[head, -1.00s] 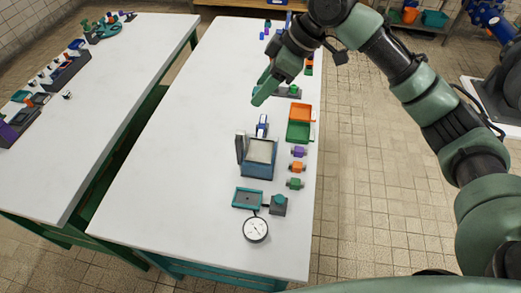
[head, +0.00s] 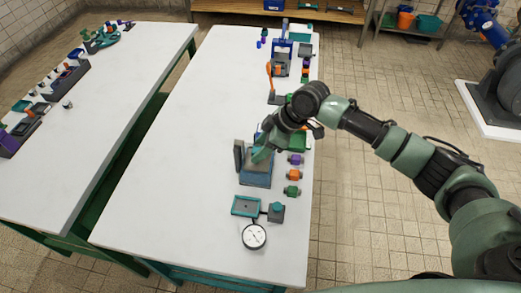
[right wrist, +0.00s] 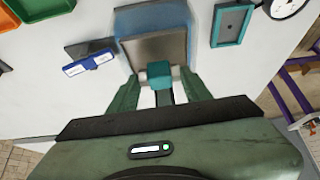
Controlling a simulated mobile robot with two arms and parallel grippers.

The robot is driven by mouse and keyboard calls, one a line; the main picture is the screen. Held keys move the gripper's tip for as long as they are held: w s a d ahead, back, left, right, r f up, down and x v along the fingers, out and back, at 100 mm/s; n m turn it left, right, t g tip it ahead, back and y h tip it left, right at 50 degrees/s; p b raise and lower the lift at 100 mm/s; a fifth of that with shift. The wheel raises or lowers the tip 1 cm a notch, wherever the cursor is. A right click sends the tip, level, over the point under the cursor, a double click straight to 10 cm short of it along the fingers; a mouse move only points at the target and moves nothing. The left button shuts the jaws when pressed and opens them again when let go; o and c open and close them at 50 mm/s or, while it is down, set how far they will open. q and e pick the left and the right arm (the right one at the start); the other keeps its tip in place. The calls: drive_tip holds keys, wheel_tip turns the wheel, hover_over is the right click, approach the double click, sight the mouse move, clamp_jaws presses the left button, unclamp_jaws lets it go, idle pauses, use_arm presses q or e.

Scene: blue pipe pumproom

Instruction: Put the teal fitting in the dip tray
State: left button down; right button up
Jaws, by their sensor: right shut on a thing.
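The teal fitting (right wrist: 161,73), a small block with pale ends, is between the fingertips of my right gripper (right wrist: 160,86), which is shut on it. In the head view my right gripper (head: 262,154) is over the blue box-shaped tray (head: 255,182) with a grey inside, which looks like the dip tray. The fitting is hidden there. In the right wrist view the blue tray (right wrist: 135,20) lies just beyond the fitting, which overlaps the tray's near edge in the picture. I cannot tell whether they touch. My left gripper is out of view.
Purple (head: 295,159), orange (head: 294,174) and green (head: 292,190) fittings stand in a row right of the blue tray. A teal-rimmed tray (head: 236,209) and a dial gauge (head: 254,236) are nearer. The bench's left side (head: 180,150) is clear.

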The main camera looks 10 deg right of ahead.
drive_tip(key=shift+f, duration=0.95)
drive_tip(key=o, duration=1.5)
drive_tip(key=shift+f, duration=0.1)
drive_tip(key=shift+c, duration=0.2)
drive_tip(key=b+v, duration=0.1)
drive_tip(key=v, duration=1.1)
drive_tip(key=shift+b, duration=0.35)
